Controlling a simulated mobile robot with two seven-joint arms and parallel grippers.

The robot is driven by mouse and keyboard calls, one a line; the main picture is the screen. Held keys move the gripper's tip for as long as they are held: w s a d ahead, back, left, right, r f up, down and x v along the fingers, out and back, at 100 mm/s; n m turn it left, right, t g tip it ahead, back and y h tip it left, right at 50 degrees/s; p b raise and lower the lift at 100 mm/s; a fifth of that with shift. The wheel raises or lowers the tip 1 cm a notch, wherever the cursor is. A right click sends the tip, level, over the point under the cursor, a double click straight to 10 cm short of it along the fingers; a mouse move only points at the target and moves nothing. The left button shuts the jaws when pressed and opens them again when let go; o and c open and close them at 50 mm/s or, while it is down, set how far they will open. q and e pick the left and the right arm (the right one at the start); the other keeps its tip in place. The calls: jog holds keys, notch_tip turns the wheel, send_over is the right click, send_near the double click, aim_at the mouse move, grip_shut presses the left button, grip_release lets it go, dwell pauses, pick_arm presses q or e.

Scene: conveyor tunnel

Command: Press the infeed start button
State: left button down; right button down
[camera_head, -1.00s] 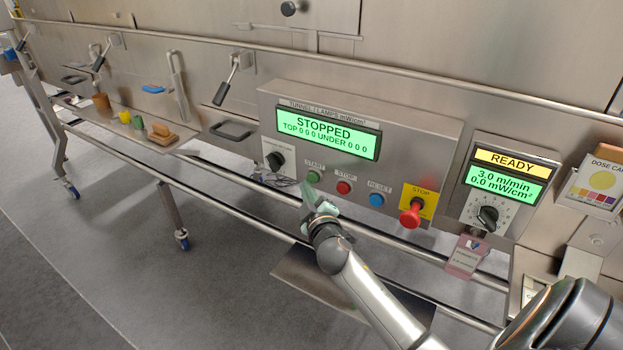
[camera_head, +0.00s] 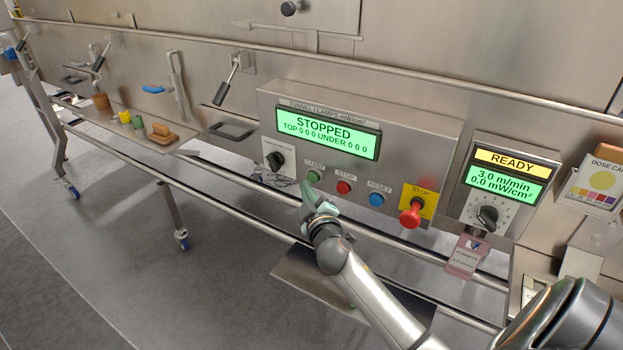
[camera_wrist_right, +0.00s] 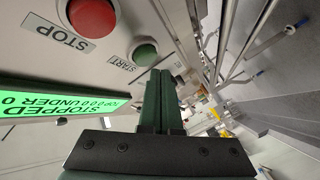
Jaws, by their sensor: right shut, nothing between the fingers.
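The green start button (camera_head: 313,177), labelled START, is on the tunnel control panel (camera_head: 420,130), under a green screen (camera_head: 328,133) reading STOPPED. My right gripper (camera_head: 306,188) is shut and empty, with its fingertips just below the green button. In the right wrist view, the green button (camera_wrist_right: 144,54) is just beyond the tips of my shut fingers (camera_wrist_right: 160,75). I cannot tell whether the tips touch it. My left gripper is not in view.
A red STOP button (camera_head: 344,187), a blue RESET button (camera_head: 376,199) and a red emergency stop (camera_head: 411,214) on a yellow plate sit to the right. A black selector knob (camera_head: 275,159) is at the left. A steel rail (camera_head: 400,245) runs below the panel.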

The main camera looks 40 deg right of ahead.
jog(key=shift+d, duration=0.2)
dwell(0.5)
jog(key=shift+w+d, duration=0.2)
jog(key=shift+d, duration=0.05)
jog(key=shift+w+d, duration=0.2)
jog(key=shift+d, duration=0.35)
dwell(0.8)
jog(key=shift+a, duration=0.15)
jog(key=shift+s+a, duration=0.4)
jog(key=shift+a, duration=0.4)
jog(key=a, duration=0.1)
jog(key=s+a, duration=0.1)
jog(key=a, duration=0.1)
jog(key=s+a, duration=0.1)
jog(key=shift+a, duration=0.3)
dwell(0.6)
